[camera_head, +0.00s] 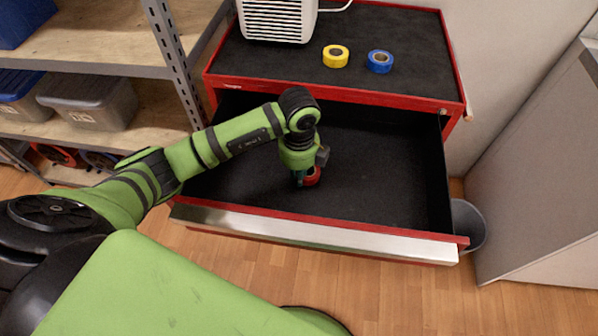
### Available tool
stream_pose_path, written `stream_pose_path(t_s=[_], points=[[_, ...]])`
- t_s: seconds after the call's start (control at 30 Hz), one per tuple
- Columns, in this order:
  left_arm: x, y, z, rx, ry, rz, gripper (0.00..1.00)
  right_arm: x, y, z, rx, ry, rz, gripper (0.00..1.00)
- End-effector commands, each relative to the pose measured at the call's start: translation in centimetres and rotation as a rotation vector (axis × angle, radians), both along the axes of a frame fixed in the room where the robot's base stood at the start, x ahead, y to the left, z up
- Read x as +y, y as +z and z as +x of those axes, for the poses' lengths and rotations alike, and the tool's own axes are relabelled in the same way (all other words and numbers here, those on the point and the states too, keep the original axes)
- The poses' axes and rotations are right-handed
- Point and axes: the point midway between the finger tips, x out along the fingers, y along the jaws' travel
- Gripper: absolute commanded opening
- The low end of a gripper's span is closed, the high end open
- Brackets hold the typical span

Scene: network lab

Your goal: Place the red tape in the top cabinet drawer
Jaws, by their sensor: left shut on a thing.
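The red cabinet (330,88) stands ahead with its top drawer (390,185) pulled out. The drawer has a black lined floor and a silver front edge. My left arm reaches in from the left, and my left gripper (303,178) points down inside the open drawer, left of its middle. It is shut on the red tape (313,177), which is partly hidden under the gripper. I cannot tell whether the tape touches the drawer floor. My right gripper is not in view.
A yellow tape (336,56) and a blue tape (380,61) lie on the cabinet top beside a white device (277,18). Shelves with bins (90,98) stand at the left. A grey bin (467,225) stands right of the drawer. The drawer's right half is empty.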

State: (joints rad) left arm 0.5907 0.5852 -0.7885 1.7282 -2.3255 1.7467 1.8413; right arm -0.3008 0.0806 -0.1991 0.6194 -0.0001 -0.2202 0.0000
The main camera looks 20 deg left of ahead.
Motion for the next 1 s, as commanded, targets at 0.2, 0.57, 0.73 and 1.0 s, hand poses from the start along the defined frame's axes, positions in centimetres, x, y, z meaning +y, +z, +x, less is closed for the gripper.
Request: stream_pose_path(t_s=[0.2, 0.57, 0.73, 1.0], points=[[0.0, -0.8, 0.0, -0.001, -0.001, 0.0, 0.0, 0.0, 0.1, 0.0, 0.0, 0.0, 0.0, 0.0], [0.0, -1.1, 0.0, 0.0, -0.001, 0.0, 0.4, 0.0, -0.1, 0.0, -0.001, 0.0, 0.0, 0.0], [0.0, -1.1, 0.0, 0.0, -0.001, 0.0, 0.4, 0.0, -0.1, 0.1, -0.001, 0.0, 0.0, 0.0], [0.0, 0.1, 0.1, -0.003, -0.001, 0.0, 0.4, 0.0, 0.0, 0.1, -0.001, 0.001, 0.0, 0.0]])
